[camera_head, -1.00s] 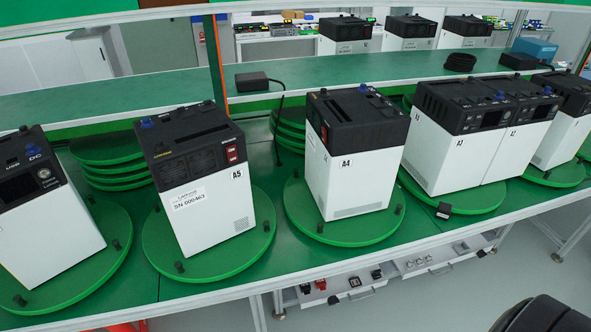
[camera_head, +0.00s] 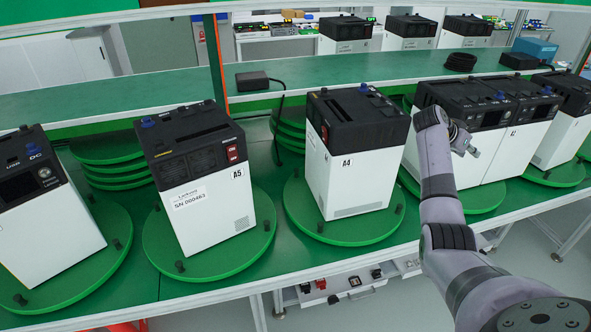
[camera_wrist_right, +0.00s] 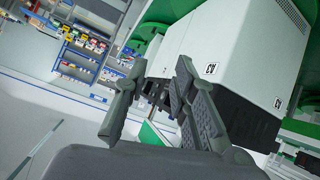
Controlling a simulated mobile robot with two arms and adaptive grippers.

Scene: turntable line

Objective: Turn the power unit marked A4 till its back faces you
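The power unit marked A4 (camera_head: 350,185) is a white box with a black top part, upright on a round green turntable (camera_head: 330,233). Its A4-labelled side faces mostly toward me; a red switch shows on the narrow face at its left. My right gripper (camera_head: 468,142) is to the right of A4, in front of the neighbouring units and apart from A4. In the right wrist view its two fingers (camera_wrist_right: 157,95) stand apart with nothing between them. My left gripper is not in view.
Unit A5 (camera_head: 220,205) stands left of A4 on its own turntable. Units at the right (camera_head: 513,140) stand close together, just behind my right arm. Small black pegs rise from the turntable edges. A black cable hangs behind A4.

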